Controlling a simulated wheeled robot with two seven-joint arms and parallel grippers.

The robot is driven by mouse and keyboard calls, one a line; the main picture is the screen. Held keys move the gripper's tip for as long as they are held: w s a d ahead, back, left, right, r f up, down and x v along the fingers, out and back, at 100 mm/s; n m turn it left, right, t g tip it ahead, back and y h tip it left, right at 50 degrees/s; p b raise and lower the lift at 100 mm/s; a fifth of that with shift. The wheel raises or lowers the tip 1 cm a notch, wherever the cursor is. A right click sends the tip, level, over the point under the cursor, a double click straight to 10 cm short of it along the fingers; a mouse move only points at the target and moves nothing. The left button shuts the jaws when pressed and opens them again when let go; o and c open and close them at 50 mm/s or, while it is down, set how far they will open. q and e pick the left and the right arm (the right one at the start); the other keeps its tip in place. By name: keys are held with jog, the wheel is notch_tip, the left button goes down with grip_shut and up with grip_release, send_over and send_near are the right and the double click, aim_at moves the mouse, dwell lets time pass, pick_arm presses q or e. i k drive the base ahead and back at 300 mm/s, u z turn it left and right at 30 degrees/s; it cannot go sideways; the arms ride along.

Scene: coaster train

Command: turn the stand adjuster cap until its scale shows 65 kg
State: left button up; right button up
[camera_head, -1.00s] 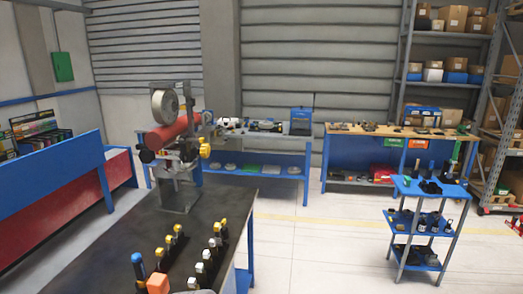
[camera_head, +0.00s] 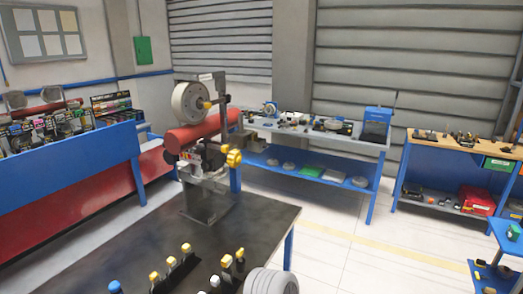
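A metal stand (camera_head: 205,203) rises from the dark table top, left of centre in the head view. It carries a red cylinder (camera_head: 205,131) and a pale wheel (camera_head: 191,102) above it. I cannot tell which part is the adjuster cap, and no scale can be read at this size. Neither of my grippers is clearly in view.
Several yellow-, white- and blue-capped tools stand on the near part of the dark table (camera_head: 262,214). A grey ridged round part (camera_head: 271,281) shows at the bottom edge. A blue-red bench (camera_head: 70,185) stands left.

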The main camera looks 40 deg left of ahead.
aim_at(234, 157)
jog(key=i, duration=2.25)
jog(key=u, duration=3.05)
